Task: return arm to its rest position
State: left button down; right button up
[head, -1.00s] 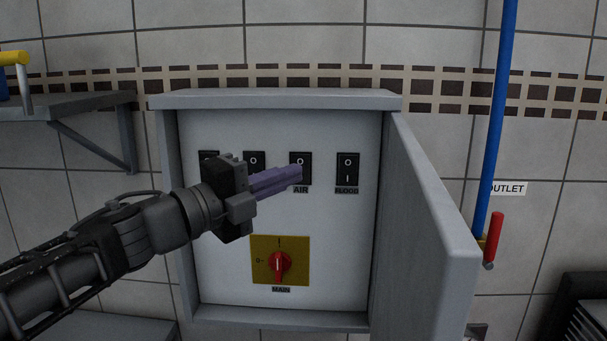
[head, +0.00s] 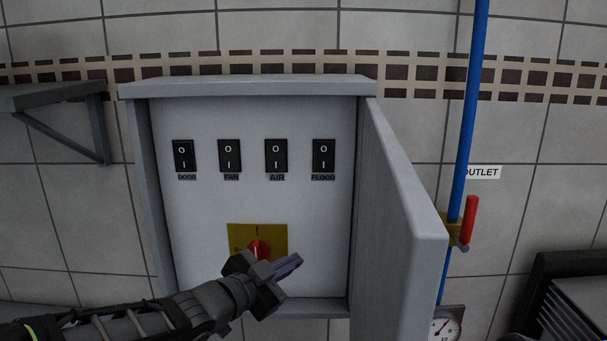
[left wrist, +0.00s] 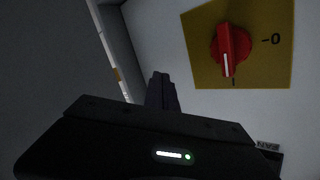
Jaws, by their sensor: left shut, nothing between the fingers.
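My left arm comes in from the lower left in the head view. Its gripper (head: 289,266), with purple fingers, is shut and empty in front of the lower part of an open grey switch box (head: 165,210). The fingers point right, below the AIR switch (head: 276,156). In the left wrist view the dark fingers (left wrist: 161,92) are close together, left of the red MAIN knob (left wrist: 231,48) on its yellow plate (left wrist: 270,70). In the head view the gripper hides the lower part of the plate. My right gripper is not in view.
The box's door (head: 400,215) stands open on the right, near my gripper. Beyond it are a blue pipe (head: 468,110) with a red lever (head: 469,219) and a gauge (head: 446,327). Other switches are DOOR (head: 184,155), FAN (head: 229,155) and FLOOD (head: 323,155). A grey shelf (head: 50,97) is at left.

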pick_arm(q)
jog(key=s+a+f+n+g+y, duration=0.1)
jog(key=s+f+n+g+y, duration=0.15)
jog(key=f, duration=0.85)
jog(key=s+a+f+n+g+y, duration=0.15)
jog(key=s+f+n, duration=0.25)
jog(key=f, duration=0.8)
jog(key=s+f+n+g+y, duration=0.1)
jog(key=s+f+n+g, duration=0.2)
jog(key=f, duration=0.8)
jog(key=s+a+f+n+g, duration=0.1)
jog(key=s+f+n+g, duration=0.1)
jog(key=s+f, duration=0.7)
jog(key=s+a+f+n+g, duration=0.1)
jog(key=s+f+n+g, duration=0.2)
jog(key=s+f, duration=0.6)
jog(key=s, duration=0.5)
jog(key=shift+s+g, duration=0.3)
jog(key=shift+s, duration=0.1)
jog(key=shift+a+n, duration=0.1)
jog(key=shift+n, duration=0.15)
jog(key=c, duration=2.2)
grip_release()
